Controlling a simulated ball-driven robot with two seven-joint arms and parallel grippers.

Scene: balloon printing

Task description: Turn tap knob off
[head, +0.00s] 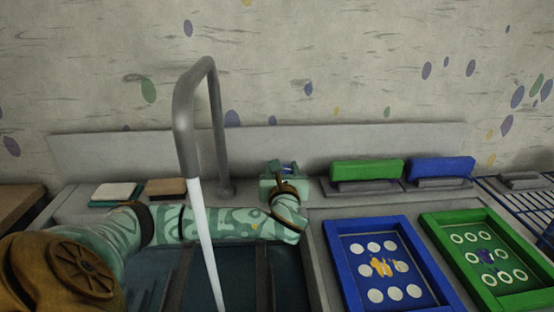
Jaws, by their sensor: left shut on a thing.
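The grey tap (184,120) rises behind the sink and bends over it. A white stream of water (204,240) runs from its spout down into the sink (255,275). My left arm reaches across the sink from the left, behind the stream. My left gripper (285,172) is at the back ledge, to the right of the tap's base, shut on the tap knob. The fingers and wrist hide nearly all of the knob, so its turn angle cannot be told. My right gripper is not in view.
A blue frame (334,260) and a green frame (452,262) with printed circles lie right of the sink. A green block (366,169) and a blue block (441,169) sit on the back ledge. Two sponge-like pads (115,191) lie at the back left. A wire rack (520,205) stands far right.

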